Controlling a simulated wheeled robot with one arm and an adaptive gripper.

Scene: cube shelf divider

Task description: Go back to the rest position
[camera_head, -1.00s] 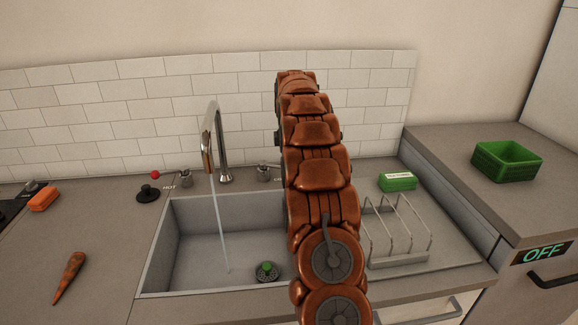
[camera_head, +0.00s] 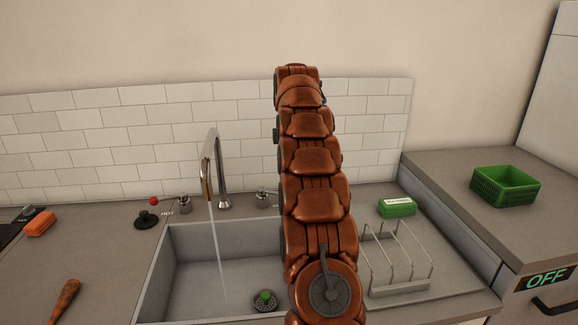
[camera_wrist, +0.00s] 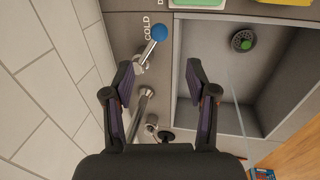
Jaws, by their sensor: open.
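My gripper (camera_wrist: 160,78) is open and empty in the wrist view, its two dark fingers spread apart. It is above the sink's back edge, looking down. The cold tap lever with a blue knob (camera_wrist: 159,32) shows beyond and between the fingertips. The faucet base (camera_wrist: 147,94) shows between the fingers. In the head view my copper arm rises over the sink (camera_head: 190,262) and hides part of it; the gripper itself cannot be made out there. The faucet (camera_head: 207,165) has a thin stream of water (camera_head: 218,250) running into the sink.
A wire rack (camera_head: 395,260) and a green box (camera_head: 397,207) are right of the arm. A green basket (camera_head: 505,186) stands on the raised right counter. An orange sponge (camera_head: 40,223) and a brown carrot-like thing (camera_head: 66,300) lie left.

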